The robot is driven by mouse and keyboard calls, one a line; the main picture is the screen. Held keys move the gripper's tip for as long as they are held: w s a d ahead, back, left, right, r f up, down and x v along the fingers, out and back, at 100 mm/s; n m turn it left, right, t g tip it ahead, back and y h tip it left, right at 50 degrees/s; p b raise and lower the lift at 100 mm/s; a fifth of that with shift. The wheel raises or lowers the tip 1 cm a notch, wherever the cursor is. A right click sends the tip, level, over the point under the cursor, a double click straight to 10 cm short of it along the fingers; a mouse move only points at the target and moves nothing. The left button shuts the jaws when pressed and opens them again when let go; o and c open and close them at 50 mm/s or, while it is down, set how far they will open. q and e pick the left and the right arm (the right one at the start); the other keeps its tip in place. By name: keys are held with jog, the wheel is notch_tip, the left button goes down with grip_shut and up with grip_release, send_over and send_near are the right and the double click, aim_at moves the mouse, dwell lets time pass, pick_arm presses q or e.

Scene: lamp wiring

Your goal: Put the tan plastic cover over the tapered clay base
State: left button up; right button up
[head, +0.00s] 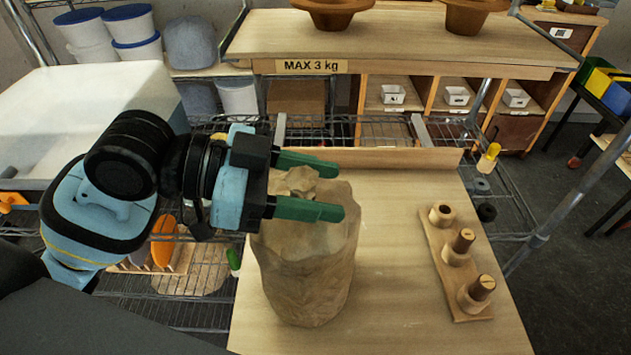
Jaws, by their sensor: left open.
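The tan plastic cover (308,262) stands upright on the wooden worktop, wrinkled and roughly cylindrical, with a gathered tuft at its top. My left gripper (325,188) is open at the top of the cover, with its green fingers pointing right. The tuft shows between the two fingers, and I cannot tell whether they touch it. No clay base shows on the worktop; anything inside or under the cover is hidden. My right gripper is not in view.
A wooden board (453,262) with several turned wooden pieces lies on the worktop (395,250) at right. The worktop between it and the cover is clear. Brown bowl-like pots (332,14) sit on the raised shelf (400,42) behind, marked "MAX 3 kg".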

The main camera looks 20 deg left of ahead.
pick_arm(q)
jog(key=shift+a, duration=0.25)
jog(key=shift+v, duration=1.1)
jog(key=v, duration=0.3)
jog(key=shift+s+a+r, duration=0.15)
jog(key=shift+a, duration=0.05)
jog(key=shift+p+v, duration=0.3)
jog(key=shift+v, duration=0.5)
